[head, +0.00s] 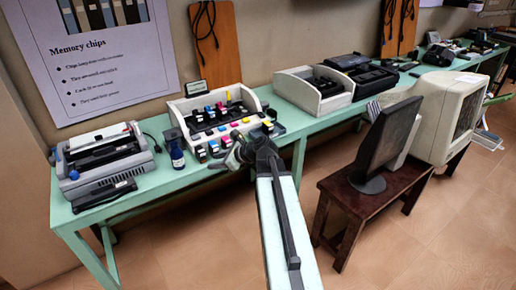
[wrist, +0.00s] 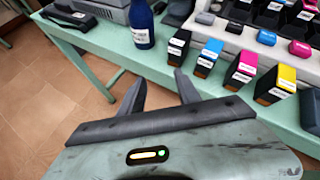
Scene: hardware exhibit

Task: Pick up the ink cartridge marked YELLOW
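The yellow cartridge (wrist: 275,83) stands in a front row on the green table, right of the magenta cartridge (wrist: 241,68). Its marking is too small to read. Left of these are the cyan cartridge (wrist: 208,58) and a black cartridge with a white label (wrist: 178,48). My gripper (wrist: 160,88) is open and empty, its two fingers apart at the table's front edge. The yellow cartridge is to the right of the fingers in the wrist view. In the head view my gripper (head: 236,156) is in front of the cartridge row and partly hides it.
A white display tray (head: 180,110) with several small cartridges stands behind the row. A dark blue bottle (wrist: 142,24) stands left of the row. A grey printer (head: 98,160) is at the left end of the table. A dark monitor (head: 388,140) sits on a brown stool at right.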

